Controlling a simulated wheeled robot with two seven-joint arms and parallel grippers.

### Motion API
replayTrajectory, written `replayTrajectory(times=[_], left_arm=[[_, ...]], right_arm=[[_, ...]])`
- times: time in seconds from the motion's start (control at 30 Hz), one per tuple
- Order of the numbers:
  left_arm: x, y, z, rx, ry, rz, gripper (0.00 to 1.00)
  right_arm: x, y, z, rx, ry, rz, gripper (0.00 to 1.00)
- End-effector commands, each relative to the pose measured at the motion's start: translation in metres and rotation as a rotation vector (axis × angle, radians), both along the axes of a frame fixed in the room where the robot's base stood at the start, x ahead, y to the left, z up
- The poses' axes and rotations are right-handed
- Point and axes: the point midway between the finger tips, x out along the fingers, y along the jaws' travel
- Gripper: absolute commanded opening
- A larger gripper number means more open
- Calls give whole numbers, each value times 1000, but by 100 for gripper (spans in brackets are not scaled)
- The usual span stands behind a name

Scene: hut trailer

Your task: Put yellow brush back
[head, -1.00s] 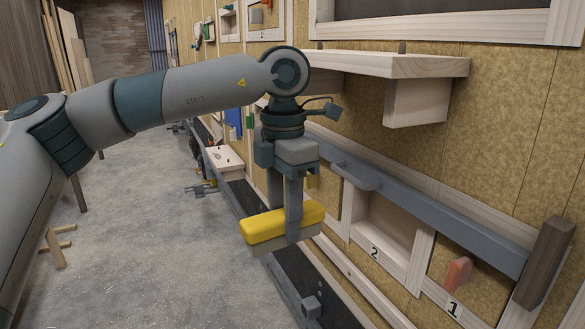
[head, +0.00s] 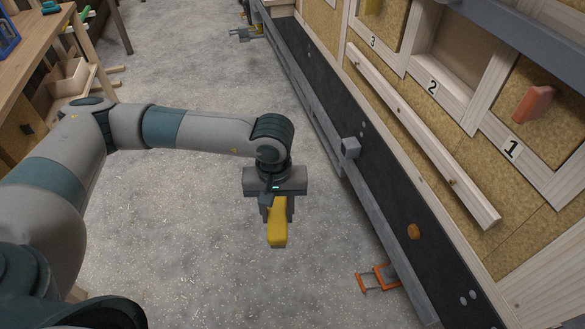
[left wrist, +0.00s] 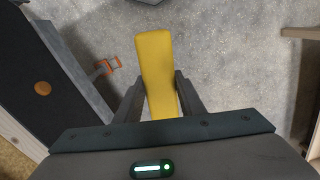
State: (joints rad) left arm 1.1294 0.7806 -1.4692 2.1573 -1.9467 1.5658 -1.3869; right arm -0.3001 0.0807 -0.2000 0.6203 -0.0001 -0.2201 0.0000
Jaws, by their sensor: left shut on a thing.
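The yellow brush (head: 278,226) is a long yellow block held by my left gripper (head: 277,214). In the head view it hangs over the open floor, left of the wall. In the left wrist view the yellow brush (left wrist: 158,75) lies between the two fingers of my left gripper (left wrist: 161,90), which are shut on its sides. Its underside is hidden. Compartment 2 (head: 450,50) on the wall looks empty. Compartment 1 (head: 530,120) has an orange-red item (head: 532,104) in it. My right gripper is not in view.
A dark rail (head: 340,120) runs along the wall's foot. A wooden strip (head: 420,130) sits below the compartments. An orange bracket (head: 378,278) sticks out low near the rail. A wooden workbench (head: 40,55) stands at the far left. The floor between is clear.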

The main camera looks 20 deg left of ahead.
Motion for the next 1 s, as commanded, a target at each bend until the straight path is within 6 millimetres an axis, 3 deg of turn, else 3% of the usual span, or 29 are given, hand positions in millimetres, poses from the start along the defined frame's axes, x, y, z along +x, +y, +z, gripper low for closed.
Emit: replayTrajectory(times=[0.03,0.1,0.3,1.0], left_arm=[[-13,3,-19,0,5,-78,15],[-25,5,-34,-1,4,-182,15],[-47,8,-57,0,0,-361,15],[-50,9,-59,0,-2,-394,15]], right_arm=[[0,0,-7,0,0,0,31],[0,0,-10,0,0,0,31],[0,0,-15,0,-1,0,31],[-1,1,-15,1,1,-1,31]])
